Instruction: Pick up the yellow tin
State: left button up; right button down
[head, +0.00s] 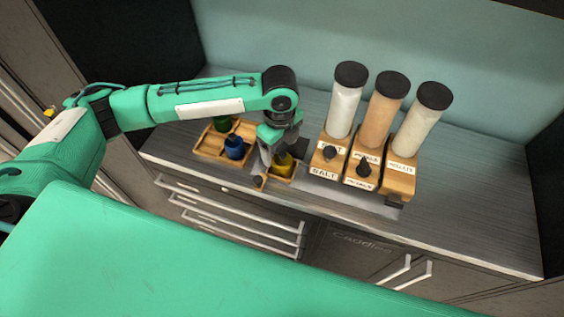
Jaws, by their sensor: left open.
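The yellow tin (283,167) stands in the right part of a low wooden tray (208,147) on the counter. My left gripper (274,155) points down over the tin, with its fingers at or beside the tin's upper part. The gripper is open. It hides part of the tin, and I cannot tell whether the fingers touch it. My right gripper is not in view.
A blue container (235,147) and a green container (222,123) stand in the tray's left part. A wooden dispenser stand (398,180) with tall clear tubes stands close on the right. The counter (470,200) is clear farther right. Drawers (235,212) lie below its front edge.

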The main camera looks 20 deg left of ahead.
aim_at(282, 154)
pick_arm(q)
jog(key=shift+w+f, duration=0.25)
jog(key=shift+f, duration=0.35)
jog(key=shift+w+f, duration=0.2)
jog(key=shift+f, duration=0.4)
jog(key=shift+s+d+f+p, duration=0.1)
jog(key=shift+f+p, duration=0.7)
jog(key=shift+p, duration=0.15)
notch_tip(282, 154, down, 3)
jog(key=shift+f+p, duration=0.2)
jog(key=shift+p, duration=0.45)
jog(key=shift+w+f, duration=0.2)
jog(key=shift+s, duration=0.1)
jog(key=c, duration=1)
jog(key=shift+c, duration=1)
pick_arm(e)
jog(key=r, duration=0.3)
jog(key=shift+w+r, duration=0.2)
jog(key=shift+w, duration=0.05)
